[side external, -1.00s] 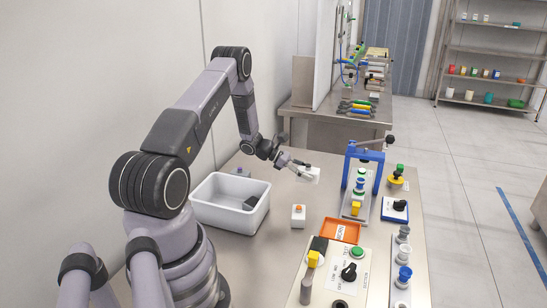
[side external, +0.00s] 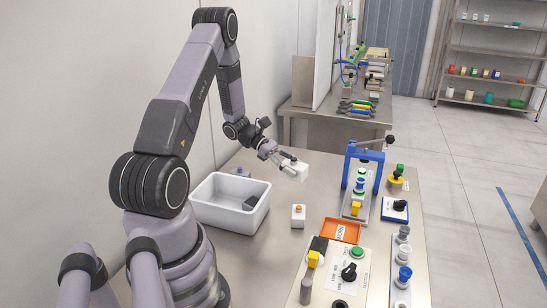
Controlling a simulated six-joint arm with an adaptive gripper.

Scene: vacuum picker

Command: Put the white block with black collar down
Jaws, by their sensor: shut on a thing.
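A white block (side external: 300,171) is in my gripper (side external: 289,168), above the steel table behind the grey bin's right side. My gripper is shut on it. The fingers cover part of the block, and I cannot make out a black collar clearly. I cannot tell how high above the table it is.
A pale grey bin (side external: 213,219) with a dark block (side external: 251,202) inside stands at the left. An orange tray (side external: 341,231), a blue press frame (side external: 362,157) and a control panel (side external: 325,273) occupy the right.

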